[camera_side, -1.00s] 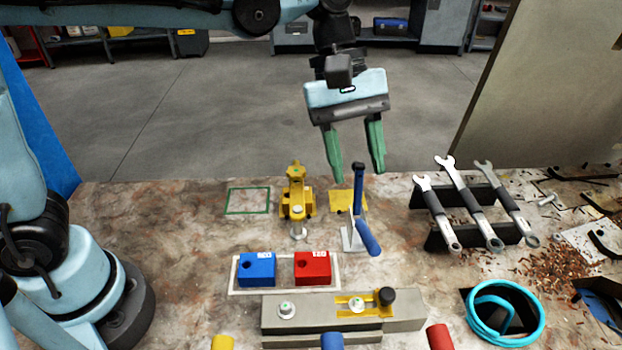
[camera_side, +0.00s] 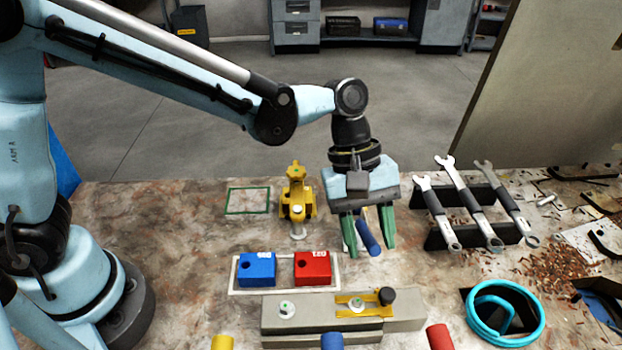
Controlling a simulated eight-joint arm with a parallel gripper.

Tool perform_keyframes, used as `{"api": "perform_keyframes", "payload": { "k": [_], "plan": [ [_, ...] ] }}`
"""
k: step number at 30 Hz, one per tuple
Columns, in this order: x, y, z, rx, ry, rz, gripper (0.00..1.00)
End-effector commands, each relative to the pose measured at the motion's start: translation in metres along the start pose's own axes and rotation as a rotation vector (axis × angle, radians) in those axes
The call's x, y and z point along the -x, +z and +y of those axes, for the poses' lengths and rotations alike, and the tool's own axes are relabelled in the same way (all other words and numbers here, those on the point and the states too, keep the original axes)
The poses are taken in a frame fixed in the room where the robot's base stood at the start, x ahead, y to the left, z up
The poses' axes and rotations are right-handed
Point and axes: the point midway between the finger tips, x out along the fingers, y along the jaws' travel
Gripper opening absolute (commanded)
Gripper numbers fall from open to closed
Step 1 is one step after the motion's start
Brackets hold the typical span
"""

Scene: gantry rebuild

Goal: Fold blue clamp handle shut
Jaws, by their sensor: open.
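The blue clamp's handle (camera_side: 367,232) shows between the green fingers of my gripper (camera_side: 370,250). My gripper is open and points down over the clamp, one finger on each side of the handle. I cannot tell whether either finger touches it. The upper part of the blue clamp and most of its metal base are hidden behind my gripper.
A yellow clamp (camera_side: 297,195) stands just left of my gripper. A blue block (camera_side: 257,269) and a red block (camera_side: 313,268) sit in front. Several wrenches (camera_side: 462,205) lie on a black rack to the right. A grey fixture (camera_side: 410,312) lies nearer the front.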

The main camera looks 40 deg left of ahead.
Motion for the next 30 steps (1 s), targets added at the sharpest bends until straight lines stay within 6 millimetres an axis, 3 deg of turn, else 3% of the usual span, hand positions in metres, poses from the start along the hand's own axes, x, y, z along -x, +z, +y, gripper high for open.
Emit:
{"api": "perform_keyframes", "payload": {
  "k": [6,15,25,30],
  "plan": [
    [0.000,0.000,0.000,0.000,0.000,0.000,0.45],
    [0.000,0.000,0.000,0.000,0.000,0.000,0.00],
    [0.001,-0.001,0.000,0.003,-0.002,-0.012,0.00],
    [0.011,-0.007,0.002,0.031,-0.006,-0.125,0.00]
  ]
}}
